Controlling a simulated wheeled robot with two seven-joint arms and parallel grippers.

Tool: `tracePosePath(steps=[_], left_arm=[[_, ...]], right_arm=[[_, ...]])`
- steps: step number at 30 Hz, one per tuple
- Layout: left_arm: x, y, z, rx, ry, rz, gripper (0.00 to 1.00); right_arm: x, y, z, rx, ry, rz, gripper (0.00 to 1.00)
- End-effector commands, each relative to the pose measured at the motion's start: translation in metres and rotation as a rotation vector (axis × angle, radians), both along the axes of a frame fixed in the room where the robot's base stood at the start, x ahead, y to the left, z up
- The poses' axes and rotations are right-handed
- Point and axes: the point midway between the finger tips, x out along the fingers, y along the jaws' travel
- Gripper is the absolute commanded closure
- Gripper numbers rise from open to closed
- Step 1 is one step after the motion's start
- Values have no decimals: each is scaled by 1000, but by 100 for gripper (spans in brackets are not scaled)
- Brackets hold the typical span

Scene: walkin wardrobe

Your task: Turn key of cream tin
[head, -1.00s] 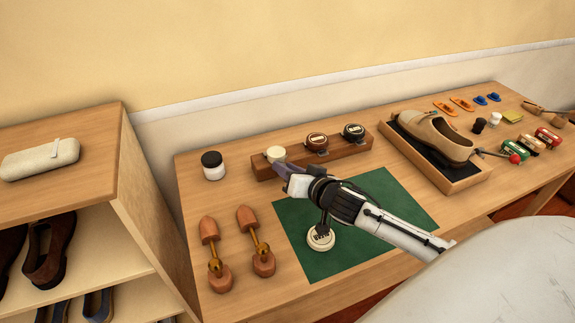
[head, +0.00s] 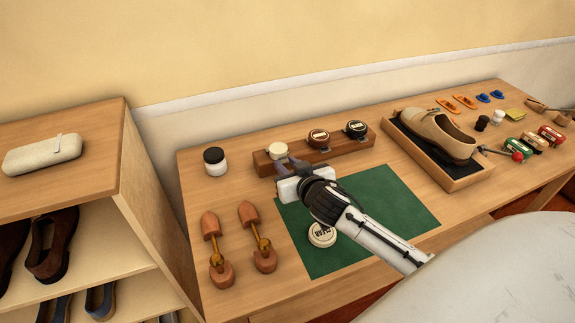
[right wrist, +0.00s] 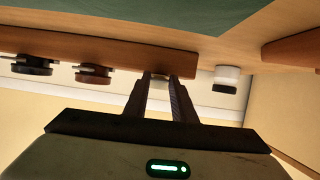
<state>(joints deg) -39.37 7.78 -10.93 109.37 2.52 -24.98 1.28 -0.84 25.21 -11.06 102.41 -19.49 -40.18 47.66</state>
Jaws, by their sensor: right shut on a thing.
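The cream tin (head: 277,150) stands at the left end of a wooden block (head: 318,153), beside a brown tin (head: 319,137) and a black tin (head: 356,129). My right gripper (head: 288,163) is at the front of the cream tin, its jaws shut on the key, which the fingers hide. In the right wrist view the two fingers (right wrist: 160,80) reach to the block's edge, and a little of the cream tin (right wrist: 158,84) shows between them. How far the key is turned cannot be seen. My left gripper is out of view.
Wooden shoe trees (head: 259,244) are at left, and a white jar with a black lid (head: 215,162) stands near the block. A shoe (head: 438,135) sits in a tray to the right.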

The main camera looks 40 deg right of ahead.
Motion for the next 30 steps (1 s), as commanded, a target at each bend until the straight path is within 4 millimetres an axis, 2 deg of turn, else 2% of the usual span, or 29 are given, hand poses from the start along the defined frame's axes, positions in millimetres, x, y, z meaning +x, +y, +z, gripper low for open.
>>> tracePosePath(steps=[7, 8, 11, 23, 30], left_arm=[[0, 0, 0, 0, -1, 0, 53], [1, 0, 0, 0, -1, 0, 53], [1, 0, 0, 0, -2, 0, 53], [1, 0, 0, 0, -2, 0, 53], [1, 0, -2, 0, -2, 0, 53]], right_arm=[[1, -1, 2, -4, -3, -1, 99], [1, -1, 2, -4, -3, -1, 73], [1, -1, 2, -3, -3, -1, 58], [-6, 2, 3, 1, -2, 1, 58], [-43, 11, 18, 3, -1, 1, 58]])
